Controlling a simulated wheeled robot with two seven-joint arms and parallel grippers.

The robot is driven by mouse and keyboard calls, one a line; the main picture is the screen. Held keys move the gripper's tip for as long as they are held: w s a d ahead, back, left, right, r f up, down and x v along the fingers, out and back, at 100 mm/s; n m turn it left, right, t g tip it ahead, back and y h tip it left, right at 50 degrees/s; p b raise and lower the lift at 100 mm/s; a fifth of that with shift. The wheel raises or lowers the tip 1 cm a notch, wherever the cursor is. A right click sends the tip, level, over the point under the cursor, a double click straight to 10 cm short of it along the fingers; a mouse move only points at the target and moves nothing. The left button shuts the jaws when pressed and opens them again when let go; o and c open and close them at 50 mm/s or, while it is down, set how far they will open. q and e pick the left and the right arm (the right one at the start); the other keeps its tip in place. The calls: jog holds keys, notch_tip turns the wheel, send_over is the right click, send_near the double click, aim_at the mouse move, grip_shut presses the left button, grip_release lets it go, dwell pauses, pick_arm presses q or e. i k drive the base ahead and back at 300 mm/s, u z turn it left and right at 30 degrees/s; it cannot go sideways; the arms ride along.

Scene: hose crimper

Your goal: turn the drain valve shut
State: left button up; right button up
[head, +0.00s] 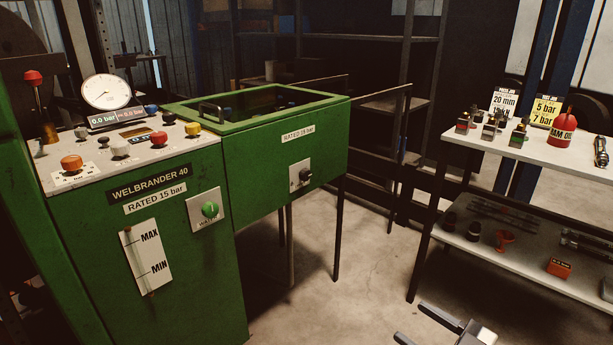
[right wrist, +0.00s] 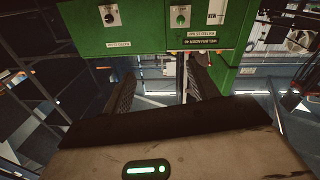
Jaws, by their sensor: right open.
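A black knob (head: 305,175) sits on a pale plate on the front of the green tank; it also shows in the right wrist view (right wrist: 111,16). A green knob (head: 210,210) sits on a pale plate on the green machine cabinet and also shows in the right wrist view (right wrist: 180,17). I cannot read which of the two is marked as the drain. My right gripper (head: 409,320) is open and empty, low at the bottom edge of the head view, apart from both knobs. In the right wrist view its fingers (right wrist: 161,70) are spread apart. My left gripper is not in view.
The control panel has a gauge (head: 106,92) and several coloured knobs. A shelf table (head: 545,150) with bottles, signs and small parts stands at right. A dark rack (head: 395,100) stands behind. The floor (head: 350,270) between tank and table is clear.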

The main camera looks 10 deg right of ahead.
aim_at(305, 175)
jog(key=i, duration=1.55)
